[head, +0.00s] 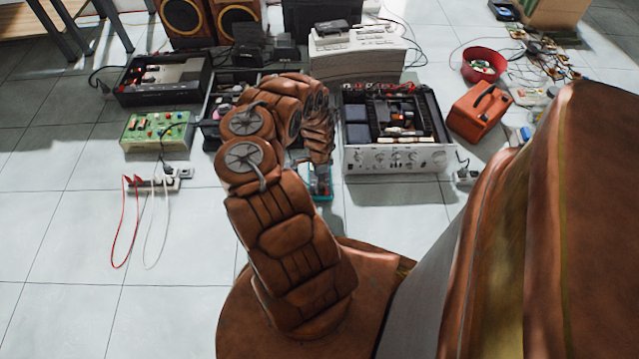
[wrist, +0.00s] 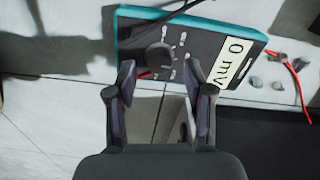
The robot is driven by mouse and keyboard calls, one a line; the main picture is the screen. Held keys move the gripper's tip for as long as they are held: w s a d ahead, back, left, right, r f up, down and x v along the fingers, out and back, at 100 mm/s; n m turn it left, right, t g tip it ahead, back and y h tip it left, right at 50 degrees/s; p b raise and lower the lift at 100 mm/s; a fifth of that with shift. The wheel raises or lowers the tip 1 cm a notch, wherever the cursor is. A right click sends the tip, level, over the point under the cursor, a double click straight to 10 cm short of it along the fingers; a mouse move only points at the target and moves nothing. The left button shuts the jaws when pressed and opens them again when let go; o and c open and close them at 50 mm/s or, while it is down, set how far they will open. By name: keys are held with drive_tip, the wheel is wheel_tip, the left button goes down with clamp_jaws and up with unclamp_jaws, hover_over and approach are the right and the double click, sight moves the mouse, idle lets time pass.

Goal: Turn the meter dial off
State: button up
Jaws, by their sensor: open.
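The meter, a dark-faced box with a teal edge, fills the top of the wrist view (wrist: 205,42); its display (wrist: 233,60) reads "0 mV". Its round dark dial (wrist: 160,57) sits left of the display, with small pale marks around it and a red mark at its lower left. My gripper (wrist: 160,76) is open and empty, its two fingertips to either side of and just below the dial in the picture. I cannot tell whether they touch it. In the head view the meter (head: 320,186) shows as a teal patch, mostly hidden behind my arm.
Open equipment cases (head: 398,158) stand behind the meter. A green circuit box (head: 157,131) and a power strip (head: 153,185) with red and white leads lie left. An orange case (head: 479,112) and red bowl (head: 484,65) are right.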

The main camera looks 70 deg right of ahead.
drive_tip(key=shift+f+b, duration=0.4)
drive_tip(key=shift+f, duration=0.7)
drive_tip(key=shift+c, duration=0.4)
clamp_jaws()
